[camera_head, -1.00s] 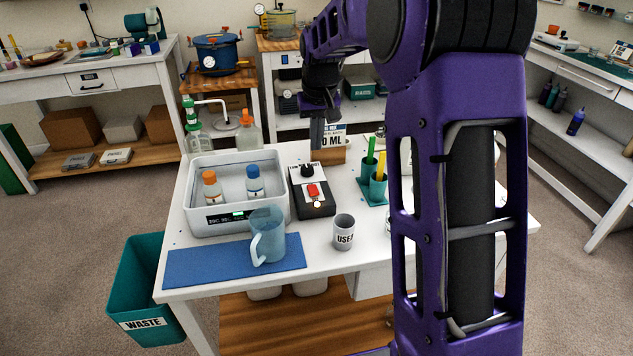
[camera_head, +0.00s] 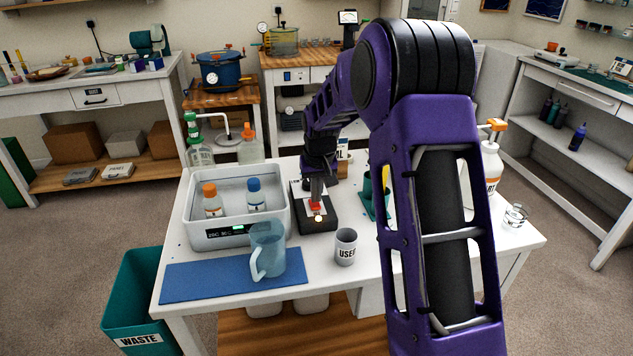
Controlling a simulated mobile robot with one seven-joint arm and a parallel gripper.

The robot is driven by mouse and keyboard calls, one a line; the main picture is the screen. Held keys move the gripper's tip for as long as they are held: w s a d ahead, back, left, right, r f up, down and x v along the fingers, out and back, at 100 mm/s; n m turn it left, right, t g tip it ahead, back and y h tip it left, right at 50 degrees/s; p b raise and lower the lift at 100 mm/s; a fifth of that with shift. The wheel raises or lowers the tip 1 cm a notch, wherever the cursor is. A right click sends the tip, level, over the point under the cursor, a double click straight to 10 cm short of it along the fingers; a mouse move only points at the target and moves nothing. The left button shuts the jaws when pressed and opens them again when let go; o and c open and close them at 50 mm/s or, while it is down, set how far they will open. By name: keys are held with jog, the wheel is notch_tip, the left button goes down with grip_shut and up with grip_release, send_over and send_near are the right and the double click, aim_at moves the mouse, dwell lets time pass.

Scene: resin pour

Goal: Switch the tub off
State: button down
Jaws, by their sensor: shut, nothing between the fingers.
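The tub (camera_head: 190,221) is a pale open box at the left of the white table. It holds an orange-capped bottle (camera_head: 212,201) and a blue-capped bottle (camera_head: 255,196), and its front display shows a green light. Right beside it is a dark control box (camera_head: 327,222) with a red switch (camera_head: 316,206) and a small pale lamp below the switch. My gripper (camera_head: 317,199) points down over the control box, its shut fingertips at or just above the red switch. I cannot tell whether they touch. The box's knob is hidden behind my gripper.
A blue pitcher (camera_head: 268,252) stands on a blue mat (camera_head: 200,281) at the front left. A cup marked USED (camera_head: 346,248) stands in front of the control box. A teal holder (camera_head: 372,200) stands to the right, partly behind my arm. A white bottle (camera_head: 491,170) is farther right.

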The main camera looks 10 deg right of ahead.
jog(key=shift+f, duration=0.4)
jog(key=shift+s+f, duration=0.25)
jog(key=shift+f, duration=0.15)
jog(key=shift+r, duration=0.1)
jog(key=shift+w, duration=0.1)
jog(key=shift+w+r+p, duration=0.3)
jog(key=shift+w, duration=0.4)
jog(key=shift+r, duration=0.1)
